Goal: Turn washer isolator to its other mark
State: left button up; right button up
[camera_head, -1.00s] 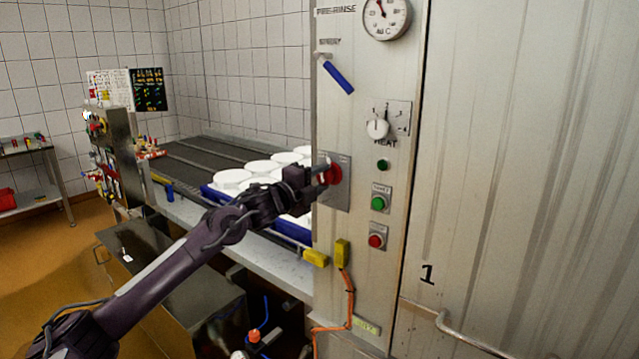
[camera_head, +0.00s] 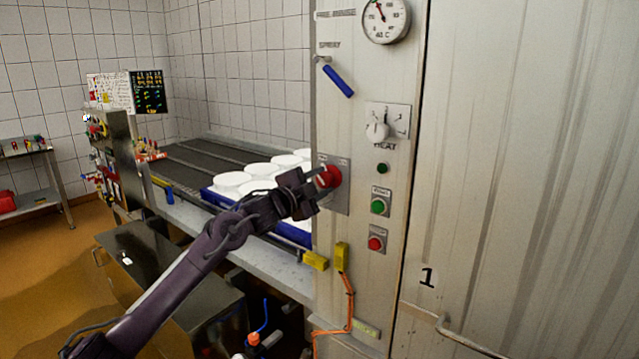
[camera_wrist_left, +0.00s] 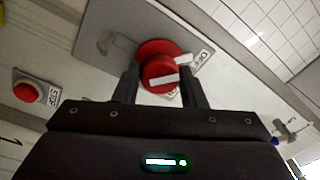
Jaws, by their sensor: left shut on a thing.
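The washer isolator is a red round knob (camera_head: 329,177) on a grey plate (camera_head: 340,198) on the front of the washer cabinet. In the left wrist view the red knob (camera_wrist_left: 160,72) carries a white bar, and a label, partly readable, sits beside it on the plate (camera_wrist_left: 100,38). My left gripper (camera_head: 318,182) reaches the knob from the left. In the left wrist view its two fingers (camera_wrist_left: 163,88) stand on either side of the knob and are shut on it. My right gripper is not in view.
Below and right of the isolator are a green button (camera_head: 378,205) and a red stop button (camera_head: 376,243). The heat selector (camera_head: 377,131) and blue spray lever (camera_head: 338,80) are above. White moulds (camera_head: 232,180) in a blue tray stand on the conveyor behind my arm.

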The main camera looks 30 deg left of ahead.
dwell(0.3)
pick_arm(q)
jog(key=o, duration=1)
jog(key=shift+s, duration=0.1)
jog(key=shift+s+f, duration=0.15)
jog(key=shift+s, duration=0.05)
jog(key=shift+s+a+b, duration=0.2)
jog(key=shift+s+b, duration=0.75)
jog(key=shift+s, duration=0.85)
jog(key=shift+s+a+b, duration=0.15)
jog(key=shift+s+b, duration=0.8)
jog(key=shift+s, duration=0.85)
